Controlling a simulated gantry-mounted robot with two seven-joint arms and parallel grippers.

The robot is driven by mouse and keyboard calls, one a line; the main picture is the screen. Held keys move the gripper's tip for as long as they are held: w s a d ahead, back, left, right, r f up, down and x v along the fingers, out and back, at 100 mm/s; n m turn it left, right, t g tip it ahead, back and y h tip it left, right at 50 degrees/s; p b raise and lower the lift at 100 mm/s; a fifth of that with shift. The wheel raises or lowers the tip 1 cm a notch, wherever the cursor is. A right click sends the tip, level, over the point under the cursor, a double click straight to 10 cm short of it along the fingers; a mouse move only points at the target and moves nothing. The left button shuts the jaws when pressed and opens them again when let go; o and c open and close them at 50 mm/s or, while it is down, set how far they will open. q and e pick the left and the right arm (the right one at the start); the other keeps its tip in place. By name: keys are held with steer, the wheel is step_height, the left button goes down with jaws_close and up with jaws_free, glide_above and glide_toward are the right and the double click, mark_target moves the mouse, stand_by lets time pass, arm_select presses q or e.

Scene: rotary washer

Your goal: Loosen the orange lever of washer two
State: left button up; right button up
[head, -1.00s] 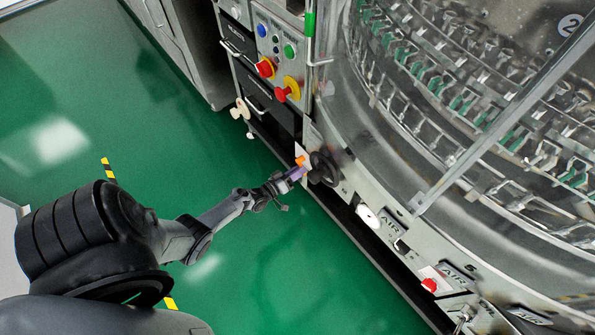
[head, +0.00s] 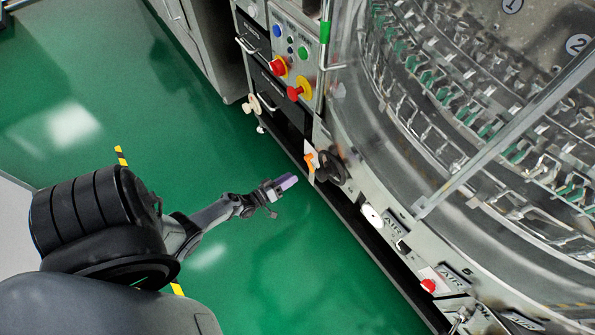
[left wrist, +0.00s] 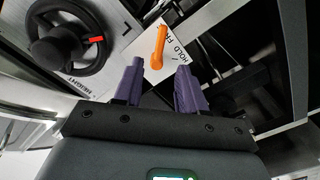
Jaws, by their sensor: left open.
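The orange lever (head: 311,162) sits on a light plate low on the washer front, beside a black handwheel (head: 333,167). In the left wrist view the lever (left wrist: 158,46) stands slightly tilted on a white plate with the words HOLD and a partly readable second word. My left gripper (head: 287,183) is open, with purple fingertips, and is apart from the lever in the head view, out over the floor. In the left wrist view its fingers (left wrist: 160,72) point toward the lever with nothing between them. My right gripper is in neither view.
The black handwheel (left wrist: 68,38) is left of the lever in the wrist view. A panel with red knobs (head: 299,91) stands above the lever in the head view. The washer (head: 430,190) fills the right. The green floor (head: 270,255) is clear.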

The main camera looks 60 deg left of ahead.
arm_select(q)
steer(key=shift+s+d, duration=0.15)
steer(key=shift+s, duration=1.15)
